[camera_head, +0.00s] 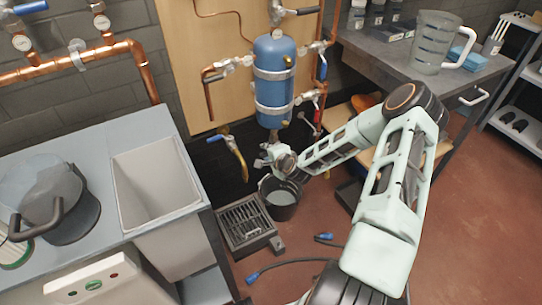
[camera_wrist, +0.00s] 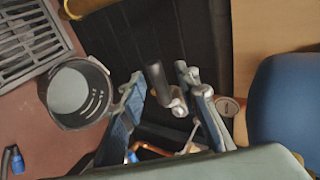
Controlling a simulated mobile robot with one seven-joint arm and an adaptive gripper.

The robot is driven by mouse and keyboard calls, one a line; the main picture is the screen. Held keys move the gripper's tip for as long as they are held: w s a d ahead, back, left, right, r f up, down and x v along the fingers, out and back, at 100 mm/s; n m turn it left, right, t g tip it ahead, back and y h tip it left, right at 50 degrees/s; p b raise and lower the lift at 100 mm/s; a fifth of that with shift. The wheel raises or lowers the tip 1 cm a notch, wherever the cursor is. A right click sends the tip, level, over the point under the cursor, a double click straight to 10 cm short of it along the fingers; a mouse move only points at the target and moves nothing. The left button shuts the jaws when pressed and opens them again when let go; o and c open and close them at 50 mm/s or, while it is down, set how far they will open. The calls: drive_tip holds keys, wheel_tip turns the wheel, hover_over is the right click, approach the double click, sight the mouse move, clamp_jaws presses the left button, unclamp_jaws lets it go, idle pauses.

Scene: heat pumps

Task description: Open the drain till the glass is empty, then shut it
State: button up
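The blue vessel (camera_head: 274,80) is strapped to the wooden panel; its side shows large at the right of the wrist view (camera_wrist: 285,105). Below it, a drain valve with a silver fitting (camera_wrist: 178,104) and a dark lever (camera_wrist: 158,84) shows in the wrist view. My gripper (camera_wrist: 168,112) is open, its two blue fingers either side of the lever and fitting, with a gap on the left; contact on the right is unclear. In the head view my gripper (camera_head: 270,157) hides most of the drain. I cannot make out the glass or its level.
A dark bucket (camera_head: 281,212) stands on the floor below the drain, its pale grey inside also in the wrist view (camera_wrist: 80,90). A floor grate (camera_head: 246,222) lies beside it. A blue-ended hose (camera_head: 285,263) lies in front.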

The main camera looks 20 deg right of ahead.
drive_tip(key=a+v, duration=0.1)
drive_tip(key=v, duration=1)
drive_tip(key=shift+s+d, duration=0.25)
drive_tip(key=shift+d, duration=0.15)
drive_tip(key=shift+r, duration=0.15)
